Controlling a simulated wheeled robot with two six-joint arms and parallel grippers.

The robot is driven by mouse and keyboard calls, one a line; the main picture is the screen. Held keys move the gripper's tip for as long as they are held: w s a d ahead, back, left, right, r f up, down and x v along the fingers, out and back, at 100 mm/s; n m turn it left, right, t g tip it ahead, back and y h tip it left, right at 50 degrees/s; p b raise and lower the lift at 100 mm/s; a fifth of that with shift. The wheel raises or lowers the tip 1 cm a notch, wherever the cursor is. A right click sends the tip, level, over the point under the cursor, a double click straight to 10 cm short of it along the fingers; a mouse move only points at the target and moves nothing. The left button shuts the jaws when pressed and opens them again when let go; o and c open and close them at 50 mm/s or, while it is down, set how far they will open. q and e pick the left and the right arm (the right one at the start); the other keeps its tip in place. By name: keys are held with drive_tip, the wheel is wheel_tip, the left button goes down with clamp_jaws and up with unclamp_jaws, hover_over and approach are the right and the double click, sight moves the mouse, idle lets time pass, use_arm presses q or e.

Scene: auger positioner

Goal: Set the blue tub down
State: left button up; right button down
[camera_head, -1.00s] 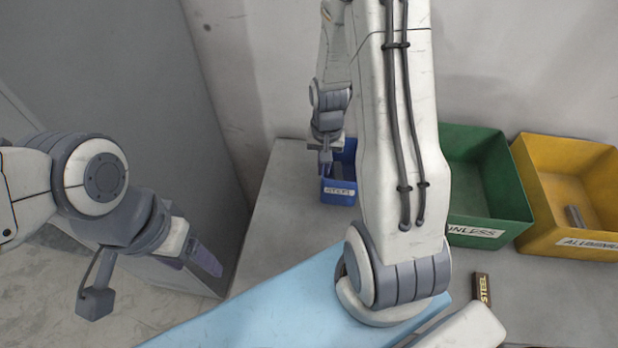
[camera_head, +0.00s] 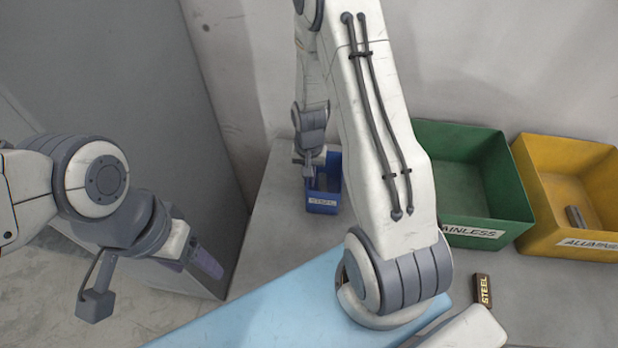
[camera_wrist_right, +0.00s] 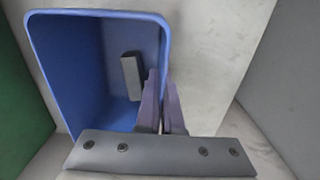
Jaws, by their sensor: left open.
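The blue tub (camera_head: 322,203), with a STEEL label on its front, is at the left part of the grey table, left of my right arm. My right gripper (camera_head: 309,175) is at its left side. In the right wrist view, my right gripper's fingers (camera_wrist_right: 163,90) straddle the right wall of the tub (camera_wrist_right: 95,18), one inside and one outside, gripping it. A small grey block (camera_wrist_right: 131,77) is inside the tub. I cannot tell whether the tub's base touches the table. My left gripper (camera_head: 206,263) is open and empty, left of the table.
The green bin (camera_head: 462,180) and the yellow bin (camera_head: 585,140), which holds a small grey cylinder (camera_head: 575,217), stand at the right. A dark STEEL marker (camera_head: 483,289) lies in front of them. A light blue mat (camera_head: 255,315) covers the table's front. A grey cabinet (camera_head: 120,90) is at the left.

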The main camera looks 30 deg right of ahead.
drive_tip(key=c, duration=1.1)
unclamp_jaws()
drive_tip(key=shift+r, duration=0.2)
wheel_tip(320, 180, up, 12)
drive_tip(key=shift+f+p, duration=0.1)
drive_tip(key=shift+p, duration=0.8)
drive_tip(key=s+a+r+n, duration=0.3)
drive_tip(key=a+r+n, duration=0.15)
drive_tip(key=a, duration=0.45)
drive_tip(key=s+a+r+n, duration=0.2)
drive_tip(key=s+a+n, duration=0.1)
drive_tip(key=s, duration=0.2)
drive_tip(key=s+a+r+n, duration=0.3)
drive_tip(key=s+a+n, duration=0.1)
drive_tip(key=s, duration=0.2)
drive_tip(key=s+a+r+n+y, duration=0.1)
drive_tip(key=s+a+r+n, duration=0.2)
drive_tip(key=s, duration=0.3)
drive_tip(key=shift+a, duration=0.75)
